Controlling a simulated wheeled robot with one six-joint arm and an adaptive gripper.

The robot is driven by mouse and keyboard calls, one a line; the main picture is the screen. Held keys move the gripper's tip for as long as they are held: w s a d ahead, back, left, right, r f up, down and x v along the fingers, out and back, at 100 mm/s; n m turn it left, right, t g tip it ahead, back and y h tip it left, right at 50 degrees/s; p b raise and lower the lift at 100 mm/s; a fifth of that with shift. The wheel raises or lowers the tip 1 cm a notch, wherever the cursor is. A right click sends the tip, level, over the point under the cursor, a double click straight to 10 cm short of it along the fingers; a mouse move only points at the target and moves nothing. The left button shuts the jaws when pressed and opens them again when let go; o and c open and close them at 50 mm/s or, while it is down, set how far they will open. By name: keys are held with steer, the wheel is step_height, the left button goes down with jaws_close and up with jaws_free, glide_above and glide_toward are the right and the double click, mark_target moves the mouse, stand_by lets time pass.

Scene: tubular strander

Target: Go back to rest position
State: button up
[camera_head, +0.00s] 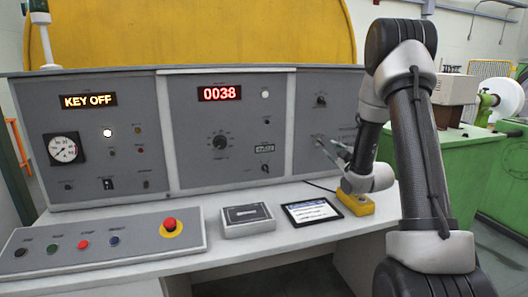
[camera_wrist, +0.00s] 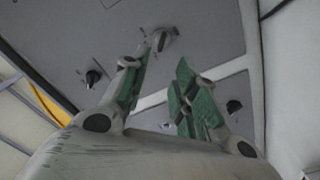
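My gripper (camera_wrist: 165,78) is open, with two green-padded fingers spread apart and nothing between them. In the head view my gripper (camera_head: 333,150) is in front of the right panel of the grey control cabinet (camera_head: 220,185). In the wrist view a grey rotary switch (camera_wrist: 162,40) shows just beyond the left fingertip. I cannot tell whether they touch. A black knob (camera_wrist: 92,78) is to the left and another (camera_wrist: 234,107) is to the right. My arm hides part of the cabinet's right side.
The display (camera_head: 88,100) reads "KEY OFF" and the counter (camera_head: 219,93) reads 0038. A button box with a red emergency stop (camera_head: 170,224), a grey box (camera_head: 248,219), a tablet (camera_head: 312,211) and a yellow block (camera_head: 355,204) are on the desk. Green machinery (camera_head: 470,165) stands right.

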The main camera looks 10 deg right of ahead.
steer(key=s+a+r+m+g+h, duration=0.2)
steer(key=s+a+r+m+g, duration=0.3)
steer(key=s+r, duration=0.4)
steer(key=s+a+m+g, duration=0.2)
steer(key=s+a+g, duration=0.2)
steer(key=s, duration=1.2)
steer(key=s+a+m+g+y, duration=0.1)
steer(key=s+a+m+g, duration=0.1)
steer(key=s, duration=1.4)
steer(key=a+g, duration=0.1)
steer(key=g, duration=0.1)
steer(key=shift+s+a+f+m+g, duration=0.2)
steer(key=shift+a+f+m+g, duration=0.1)
steer(key=shift+a+f+g, duration=0.1)
steer(key=shift+o, duration=0.3)
steer(key=shift+f, duration=0.1)
